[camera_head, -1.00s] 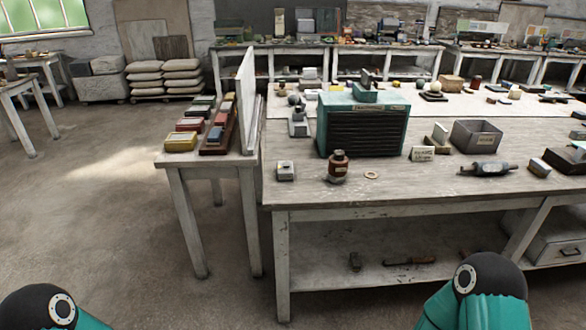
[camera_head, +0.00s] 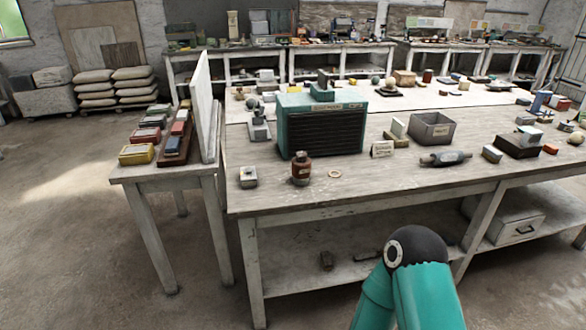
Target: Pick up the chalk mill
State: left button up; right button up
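I cannot tell for certain which thing is the chalk mill. A small brown, bottle-shaped thing with a pale label and a greyish base (camera_head: 301,169) stands upright near the front left of the large worktable (camera_head: 400,188). A dark grey cylinder with a pale label and narrow ends (camera_head: 446,159) lies farther right on the same table. A small grey scale-like device (camera_head: 259,126) stands left of the green cabinet. Neither gripper shows. Only a teal link of my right arm with a dark joint is in view, in front of the table.
A green slatted cabinet (camera_head: 322,126) stands behind the brown thing. A grey metal bin (camera_head: 432,129) is to its right. A small box (camera_head: 248,177) and a pale ring (camera_head: 334,174) lie beside the brown thing. A side table (camera_head: 127,175) with an upright white panel (camera_head: 202,108) is left.

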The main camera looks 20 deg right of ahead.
aim_at(302, 171)
jog(key=i, duration=0.9)
